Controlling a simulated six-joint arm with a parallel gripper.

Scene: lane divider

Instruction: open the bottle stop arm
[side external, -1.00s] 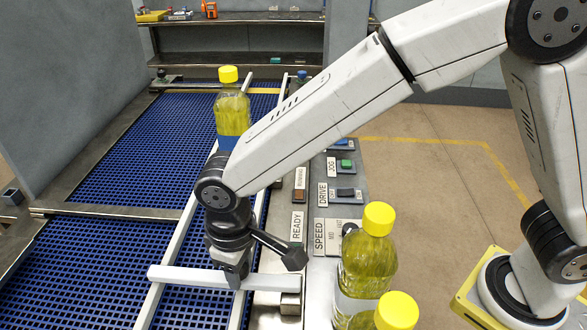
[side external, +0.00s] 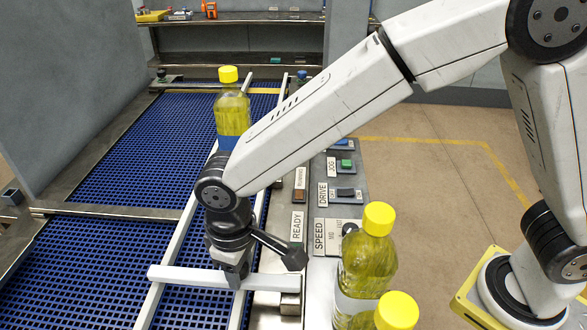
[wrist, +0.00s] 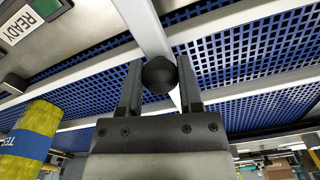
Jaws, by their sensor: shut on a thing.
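The bottle stop arm (side external: 182,275) is a pale bar lying across the guide rails of the lane, with its right end at a metal block on the conveyor's edge. My gripper (side external: 234,282) points down over the bar and is shut on it. In the wrist view, a black knob (wrist: 160,76) on the white stop arm (wrist: 142,22) sits between my two fingers. In the side view the knob is hidden by my gripper. A yellow-capped bottle (side external: 232,108) stands in the lane farther back, partly hidden by my arm.
Two more yellow-capped bottles (side external: 368,252) stand at the front right, close to my gripper. A control panel with READY, SPEED, DRIVE and JOG labels (side external: 328,195) runs along the lane's right. Blue mesh belt (side external: 75,270) is clear on the left.

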